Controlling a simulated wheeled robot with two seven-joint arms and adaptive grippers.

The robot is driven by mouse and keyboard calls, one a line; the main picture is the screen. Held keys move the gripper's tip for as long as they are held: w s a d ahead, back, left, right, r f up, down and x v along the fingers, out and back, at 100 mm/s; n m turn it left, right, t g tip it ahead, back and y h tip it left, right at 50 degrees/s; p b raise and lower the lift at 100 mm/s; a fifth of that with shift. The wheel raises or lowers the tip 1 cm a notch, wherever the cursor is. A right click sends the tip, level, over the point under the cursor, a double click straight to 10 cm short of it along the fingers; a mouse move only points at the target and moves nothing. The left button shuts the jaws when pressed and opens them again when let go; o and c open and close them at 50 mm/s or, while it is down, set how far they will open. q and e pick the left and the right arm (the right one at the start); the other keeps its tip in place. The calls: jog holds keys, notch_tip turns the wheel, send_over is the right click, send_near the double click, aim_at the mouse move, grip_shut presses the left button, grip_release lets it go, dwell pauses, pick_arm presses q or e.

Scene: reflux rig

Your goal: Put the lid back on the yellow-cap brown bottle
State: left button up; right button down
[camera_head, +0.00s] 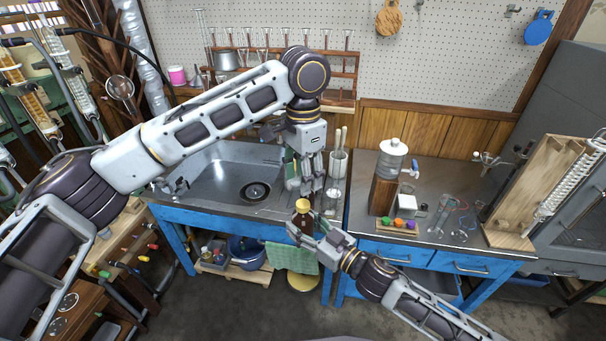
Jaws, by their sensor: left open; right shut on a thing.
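The brown bottle (302,220) is near the front edge of the counter, roughly upright. A yellow cap (302,205) shows at its top; whether it is fully seated I cannot tell at this size. My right gripper (318,234) comes in from the lower right and is shut on the bottle. Its fingers hide part of the bottle's right side. My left gripper (309,188) points down just above the cap. It is open, and its fingers look apart from the cap.
A metal sink (220,175) lies left of the bottle. A white-topped water container (392,158) stands on a wooden block to the right, behind a tray of coloured caps (398,229). A rack of glassware (340,85) is behind. A green towel (292,257) hangs in front.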

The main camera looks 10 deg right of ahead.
aim_at(303, 203)
dwell(0.4)
pick_arm(q)
jog(key=shift+f, duration=4)
grip_shut()
jog(key=shift+o, duration=0.6)
grip_release()
jog(key=shift+r, duration=0.1)
notch_tip(303, 203, up, 12)
jog(key=shift+f, duration=0.2)
